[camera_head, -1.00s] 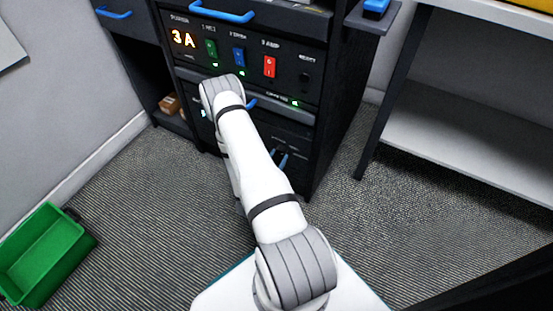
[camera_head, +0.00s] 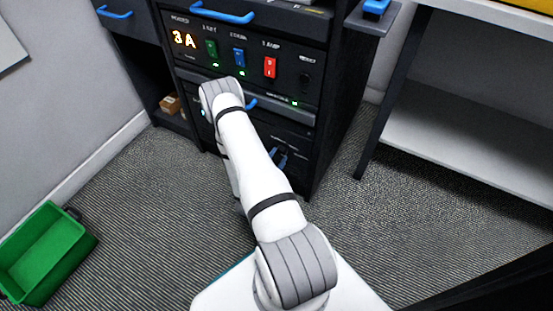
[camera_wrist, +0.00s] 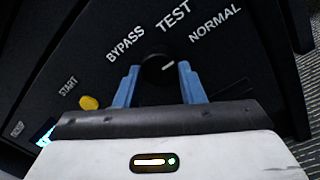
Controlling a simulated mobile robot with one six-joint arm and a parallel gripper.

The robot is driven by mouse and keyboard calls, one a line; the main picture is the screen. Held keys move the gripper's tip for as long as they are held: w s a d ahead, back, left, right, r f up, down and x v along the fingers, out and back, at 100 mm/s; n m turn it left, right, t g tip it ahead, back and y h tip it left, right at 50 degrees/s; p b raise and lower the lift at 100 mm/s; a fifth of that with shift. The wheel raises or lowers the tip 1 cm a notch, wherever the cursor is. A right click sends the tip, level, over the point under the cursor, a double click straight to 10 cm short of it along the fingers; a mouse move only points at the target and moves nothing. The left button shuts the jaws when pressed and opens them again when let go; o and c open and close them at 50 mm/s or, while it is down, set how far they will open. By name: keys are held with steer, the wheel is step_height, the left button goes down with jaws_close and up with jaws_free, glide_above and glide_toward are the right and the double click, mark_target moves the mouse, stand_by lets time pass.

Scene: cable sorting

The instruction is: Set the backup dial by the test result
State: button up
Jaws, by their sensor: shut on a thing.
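The dial (camera_wrist: 158,70) is a round black knob with a white pointer line, on a dark panel in the wrist view. BYPASS, TEST and NORMAL are printed around it. The line slants up to the right, towards the NORMAL side. My gripper (camera_wrist: 157,80) has its two blue fingers on either side of the knob and is shut on it. In the head view the dial is too small to make out. A yellow START button (camera_wrist: 89,103) and a partly cut-off lit screen (camera_wrist: 45,136) lie left of the dial.
A green bin (camera_head: 45,250) stands at left on open carpet. A white shelf (camera_head: 470,140) is at right.

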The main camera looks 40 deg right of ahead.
steer(key=shift+s+d, duration=0.1)
steer(key=shift+s, duration=0.1)
steer(key=o, duration=1)
steer(key=shift+w, duration=0.1)
steer(key=p+v, duration=0.2)
steer(key=v, duration=0.6)
steer(key=shift+w+f, duration=0.1)
